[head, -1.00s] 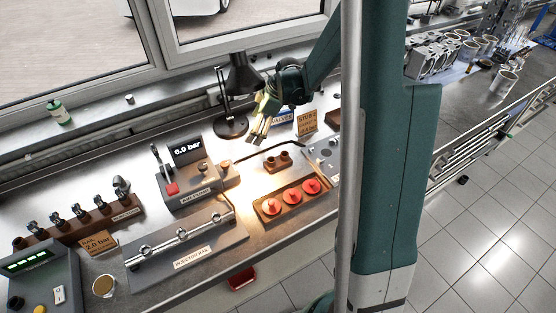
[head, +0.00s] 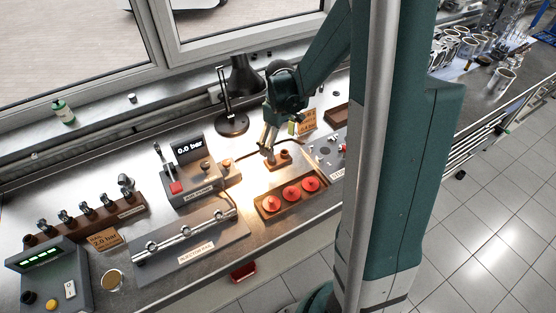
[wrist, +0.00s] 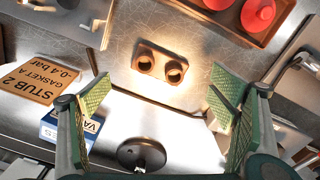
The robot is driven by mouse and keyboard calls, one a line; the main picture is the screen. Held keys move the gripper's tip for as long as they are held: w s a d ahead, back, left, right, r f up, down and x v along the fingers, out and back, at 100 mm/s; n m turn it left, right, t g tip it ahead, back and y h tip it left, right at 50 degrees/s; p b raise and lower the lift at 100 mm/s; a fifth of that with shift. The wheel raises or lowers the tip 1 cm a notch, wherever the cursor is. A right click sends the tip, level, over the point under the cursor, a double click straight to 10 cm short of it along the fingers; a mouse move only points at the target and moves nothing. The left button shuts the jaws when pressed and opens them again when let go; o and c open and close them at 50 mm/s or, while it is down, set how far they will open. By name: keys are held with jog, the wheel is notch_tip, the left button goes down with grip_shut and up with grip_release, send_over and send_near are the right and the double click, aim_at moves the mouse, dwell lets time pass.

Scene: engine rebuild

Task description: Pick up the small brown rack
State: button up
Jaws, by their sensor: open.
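The small brown rack (wrist: 147,64) lies on the metal bench and has two round holes. In the head view the small brown rack (head: 272,165) sits behind the tray of red parts. My gripper (head: 269,150) points down just above the rack in the head view and partly covers it. In the wrist view my gripper (wrist: 165,95) is open and empty, with its green-padded fingers wide apart on either side. The rack lies between and beyond the fingertips. Whether a finger touches it I cannot tell.
A brown tray with red parts (head: 263,210) stands in front of the rack. The air pump (head: 193,189) is to its left, and a lamp (head: 232,122) stands behind. A "STUB 2" sign (wrist: 40,80) and a box marked VA (wrist: 68,128) stand close by.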

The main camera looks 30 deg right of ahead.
aim_at(280, 160)
jog(key=shift+f, duration=0.15)
jog(key=shift+f, duration=1.2)
jog(key=shift+f, duration=2.6)
jog(key=shift+s, duration=0.1)
jog(key=c, duration=1.7)
